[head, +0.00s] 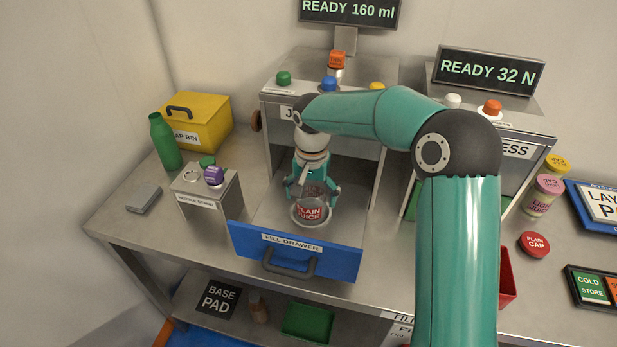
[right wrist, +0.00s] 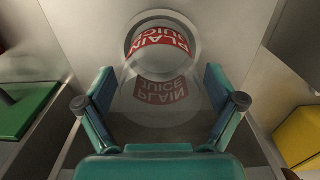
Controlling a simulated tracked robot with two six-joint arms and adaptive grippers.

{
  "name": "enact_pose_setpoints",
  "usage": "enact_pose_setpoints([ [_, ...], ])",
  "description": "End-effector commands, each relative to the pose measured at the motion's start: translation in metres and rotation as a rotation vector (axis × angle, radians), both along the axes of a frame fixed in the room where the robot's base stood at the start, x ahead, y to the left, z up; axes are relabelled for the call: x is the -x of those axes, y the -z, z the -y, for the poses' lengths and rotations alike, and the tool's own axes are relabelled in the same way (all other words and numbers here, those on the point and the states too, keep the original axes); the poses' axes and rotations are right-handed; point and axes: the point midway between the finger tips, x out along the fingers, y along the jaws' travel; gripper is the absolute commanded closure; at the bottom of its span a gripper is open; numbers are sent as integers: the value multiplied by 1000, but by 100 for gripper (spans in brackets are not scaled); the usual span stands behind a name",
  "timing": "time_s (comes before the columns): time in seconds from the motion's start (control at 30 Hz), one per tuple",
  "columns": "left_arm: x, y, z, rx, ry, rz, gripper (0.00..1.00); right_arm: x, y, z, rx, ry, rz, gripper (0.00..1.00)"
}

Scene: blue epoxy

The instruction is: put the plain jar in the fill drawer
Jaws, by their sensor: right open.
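The plain jar (head: 309,212), clear with a red PLAIN JUICE label, stands upright in the pulled-out fill drawer (head: 296,251), just behind its blue front. My right gripper (head: 313,191) is open just behind and above the jar. In the right wrist view the jar (right wrist: 160,45) lies beyond the two spread fingertips of the right gripper (right wrist: 162,98), with a mirrored label below it. The fingers are not closed on it; I cannot tell if either touches it. My left gripper is not in view.
A grey block with a purple-capped item (head: 214,176) stands left of the drawer. A green bottle (head: 165,142) and yellow bin (head: 197,120) are behind it. At right are the press (head: 515,150), stacked jars (head: 544,194) and a red plain cap (head: 534,244).

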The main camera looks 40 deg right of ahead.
Motion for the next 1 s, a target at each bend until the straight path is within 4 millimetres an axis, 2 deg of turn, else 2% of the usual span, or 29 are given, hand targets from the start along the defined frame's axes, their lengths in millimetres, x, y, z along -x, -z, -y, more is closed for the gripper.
enact_pose_setpoints([
  [0.5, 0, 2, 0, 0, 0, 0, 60, -1, -95, -1, 0, -1, 4, 7],
  [0.7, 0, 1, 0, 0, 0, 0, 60, -1, -111, -1, -1, -2, 1, 7],
  [1.0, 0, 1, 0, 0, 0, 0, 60, -1, -112, -1, -1, -2, 1, 7],
])
